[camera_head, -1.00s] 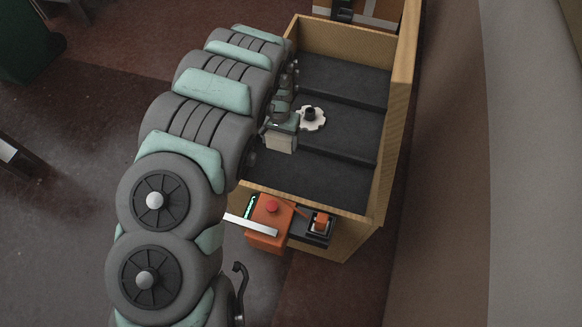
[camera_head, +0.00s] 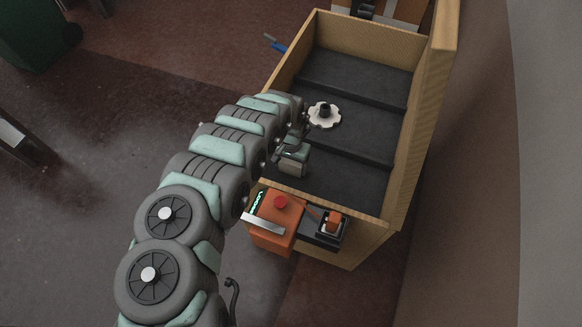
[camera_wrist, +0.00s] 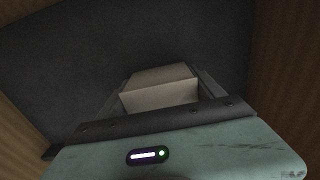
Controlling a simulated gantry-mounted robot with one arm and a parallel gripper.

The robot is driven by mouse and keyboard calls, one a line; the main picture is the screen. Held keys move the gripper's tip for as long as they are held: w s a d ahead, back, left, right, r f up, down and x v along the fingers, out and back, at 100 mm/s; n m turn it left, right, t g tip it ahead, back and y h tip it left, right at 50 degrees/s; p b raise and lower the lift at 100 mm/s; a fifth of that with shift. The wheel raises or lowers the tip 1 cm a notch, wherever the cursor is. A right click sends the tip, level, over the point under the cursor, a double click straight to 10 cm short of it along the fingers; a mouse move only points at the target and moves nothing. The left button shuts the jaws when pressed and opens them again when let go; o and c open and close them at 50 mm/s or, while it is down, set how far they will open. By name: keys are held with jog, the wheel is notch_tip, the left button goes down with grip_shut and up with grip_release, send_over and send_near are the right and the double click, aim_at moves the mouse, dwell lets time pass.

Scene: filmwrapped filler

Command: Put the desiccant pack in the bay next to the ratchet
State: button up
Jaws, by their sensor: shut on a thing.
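The desiccant pack, a pale off-white block (camera_head: 293,167), is held in my gripper (camera_head: 291,158). In the wrist view the pack (camera_wrist: 160,88) sits between the jaws (camera_wrist: 160,108), over a dark floor. The ratchet appears to be the white toothed wheel with a dark hub (camera_head: 324,115), lying in the middle bay of the wooden box. My gripper is over the left part of the near bay (camera_head: 340,190), nearer the viewer than the wheel. Whether the pack touches the bay floor is unclear.
The box has wooden walls (camera_head: 405,150) and dark dividers between its bays. The far bay (camera_head: 355,80) looks empty. An orange unit with a red button (camera_head: 281,203) and a black holder with an orange part (camera_head: 333,222) stand at the near end. A blue-handled item (camera_head: 275,44) lies outside, left.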

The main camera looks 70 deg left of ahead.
jog(key=shift+f, duration=0.35)
jog(key=shift+r, duration=0.1)
jog(key=o, duration=1.6)
notch_tip(320, 180, up, 12)
jog(key=p, duration=0.5)
